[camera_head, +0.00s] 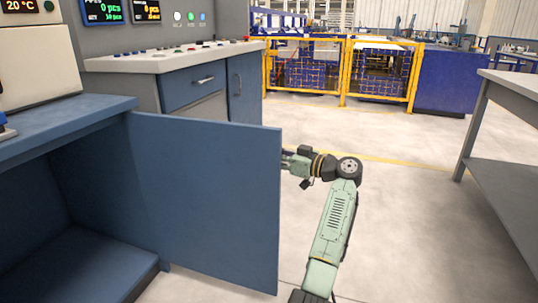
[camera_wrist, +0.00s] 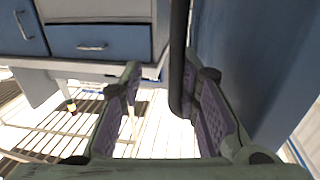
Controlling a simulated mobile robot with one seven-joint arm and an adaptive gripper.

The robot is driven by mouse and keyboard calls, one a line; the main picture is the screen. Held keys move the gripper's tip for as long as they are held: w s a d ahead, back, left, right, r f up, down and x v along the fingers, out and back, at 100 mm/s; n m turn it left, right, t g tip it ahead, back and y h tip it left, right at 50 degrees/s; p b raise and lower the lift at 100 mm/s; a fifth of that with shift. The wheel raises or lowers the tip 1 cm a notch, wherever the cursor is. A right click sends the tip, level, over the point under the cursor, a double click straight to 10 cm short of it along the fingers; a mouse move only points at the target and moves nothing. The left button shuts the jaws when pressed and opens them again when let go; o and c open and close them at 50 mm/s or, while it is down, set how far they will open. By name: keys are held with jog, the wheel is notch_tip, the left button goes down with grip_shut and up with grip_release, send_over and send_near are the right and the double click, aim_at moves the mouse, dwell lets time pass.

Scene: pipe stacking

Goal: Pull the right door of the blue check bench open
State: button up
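The blue check bench (camera_head: 60,133) stands at the left in the head view, with its dark compartment exposed. Its right door (camera_head: 205,200) stands swung wide out from the bench. In the wrist view the door's blue face (camera_wrist: 250,60) fills the right side. A dark vertical handle bar (camera_wrist: 178,55) runs down beside it. My gripper (camera_wrist: 165,95) is open, with the lower end of the bar between its fingers, close to the right finger. I cannot tell whether they touch. In the head view my gripper's fingertips are hidden behind the door's outer edge.
A console with a blue drawer (camera_head: 192,86) and cupboard stands behind the door. A grey table (camera_head: 510,85) is at the right. Yellow-framed fencing (camera_head: 343,75) is at the back. The floor (camera_head: 410,225) between my arm and the table is clear.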

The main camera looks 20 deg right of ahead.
jog(key=v, duration=1.1)
jog(key=shift+s+d, duration=0.25)
jog(key=shift+s, duration=0.05)
